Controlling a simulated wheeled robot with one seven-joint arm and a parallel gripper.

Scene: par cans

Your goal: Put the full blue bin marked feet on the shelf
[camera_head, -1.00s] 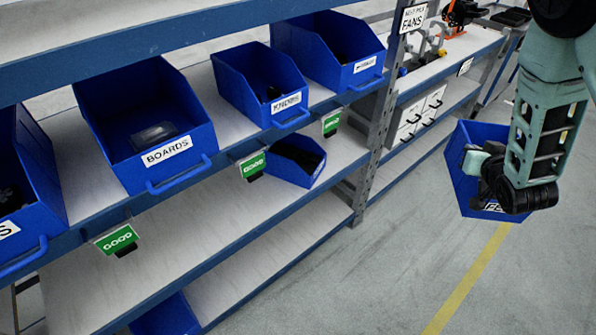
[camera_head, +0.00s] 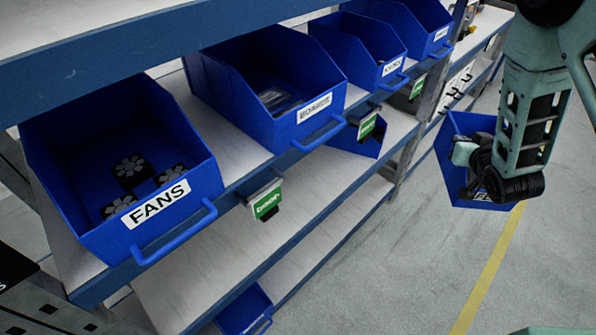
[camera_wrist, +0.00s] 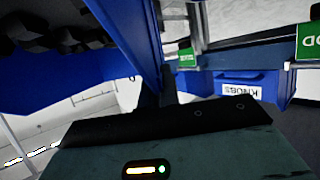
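The blue bin (camera_head: 450,152) hangs in the air at the right of the head view, off the floor and apart from the shelves. Its white label is mostly covered by my gripper, with only the first letters, like "FE", showing. My gripper (camera_head: 474,166) is shut on this bin; its fingertips are hard to make out. In the wrist view the blue bin (camera_wrist: 65,88) fills the upper left, with dark parts inside. The shelf (camera_head: 215,255) below the labelled row of bins is at the left and centre.
On the upper shelf stand the bins FANS (camera_head: 160,205), BOARDS (camera_head: 318,108), KNOBS (camera_head: 393,66) and one farther bin (camera_head: 440,35). A blue bin (camera_head: 355,140) sits on the middle shelf, another (camera_head: 245,310) lower down. Green signs hang between. The middle shelf's nearer part is bare.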

